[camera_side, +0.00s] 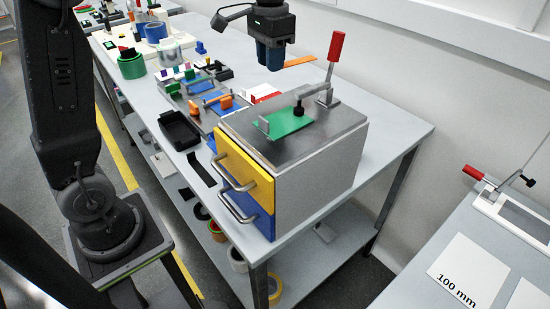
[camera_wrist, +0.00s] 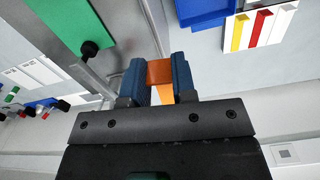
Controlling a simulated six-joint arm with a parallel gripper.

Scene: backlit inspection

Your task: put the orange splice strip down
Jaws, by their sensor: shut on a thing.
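The orange splice strip (camera_side: 301,60) is held level in my gripper (camera_side: 271,60) and sticks out to the right of the blue fingers in the side view. In the wrist view the orange strip (camera_wrist: 160,72) shows between the two blue fingers of my gripper (camera_wrist: 160,80), which are shut on it. The strip is in the air above the far part of the metal-topped drawer cabinet or the bench behind it; I cannot tell exactly which. Its far end (camera_side: 335,46) is free. The fingers hide part of it.
A toggle clamp with an upright red handle (camera_side: 336,47) stands close to the strip on the cabinet top, beside a green plate (camera_side: 284,122). The cabinet has a yellow drawer (camera_side: 243,164) and a blue one. A black tray (camera_side: 179,130) and tape rolls stand on the bench left and behind.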

